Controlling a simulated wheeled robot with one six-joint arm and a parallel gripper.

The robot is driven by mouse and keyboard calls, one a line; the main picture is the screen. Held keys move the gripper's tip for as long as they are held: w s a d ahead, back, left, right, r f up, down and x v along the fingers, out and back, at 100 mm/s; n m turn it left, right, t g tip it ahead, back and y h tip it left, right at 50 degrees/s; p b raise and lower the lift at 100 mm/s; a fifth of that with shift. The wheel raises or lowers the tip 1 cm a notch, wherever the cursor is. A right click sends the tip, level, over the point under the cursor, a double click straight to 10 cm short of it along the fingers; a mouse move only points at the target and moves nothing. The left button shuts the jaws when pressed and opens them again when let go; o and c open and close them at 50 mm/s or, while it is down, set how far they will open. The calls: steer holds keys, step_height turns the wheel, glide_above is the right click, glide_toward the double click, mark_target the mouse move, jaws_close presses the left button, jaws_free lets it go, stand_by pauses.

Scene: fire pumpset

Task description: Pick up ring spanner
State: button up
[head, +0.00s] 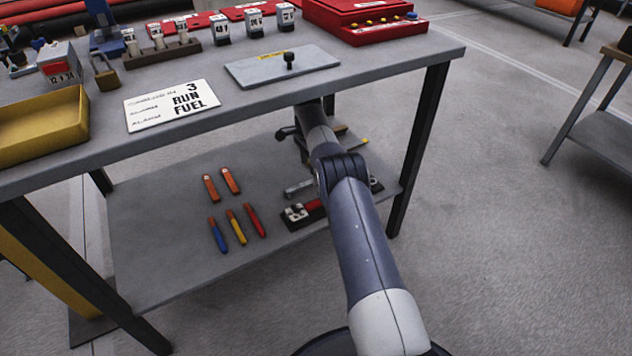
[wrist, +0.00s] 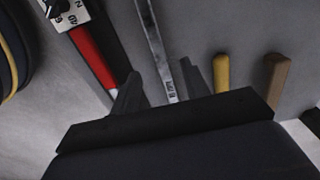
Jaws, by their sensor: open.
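A slim grey steel bar with small markings, which looks like the ring spanner (wrist: 158,42), runs up the wrist view on a grey surface. Its far end is cut off by the top edge, so I cannot see a ring. My gripper (wrist: 158,80) is open, with one dark finger on each side of the bar's near end. I cannot tell how far above the bar the fingers are. In the head view my arm reaches under the bench top to the lower shelf (head: 160,262), and the gripper is hidden there.
In the wrist view a red-handled tool (wrist: 92,55) lies left of the bar, and a yellow handle (wrist: 222,70) and a brown handle (wrist: 276,78) lie right. The bench top (head: 255,98) overhangs the shelf. Several coloured-handled tools (head: 234,226) lie on the shelf's left.

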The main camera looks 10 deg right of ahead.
mark_target(310, 181)
step_height(310, 181, down, 8)
steer(key=b, duration=0.4)
steer(key=shift+s+d, duration=0.1)
steer(key=shift+d, duration=0.05)
jaws_close()
stand_by(0.4)
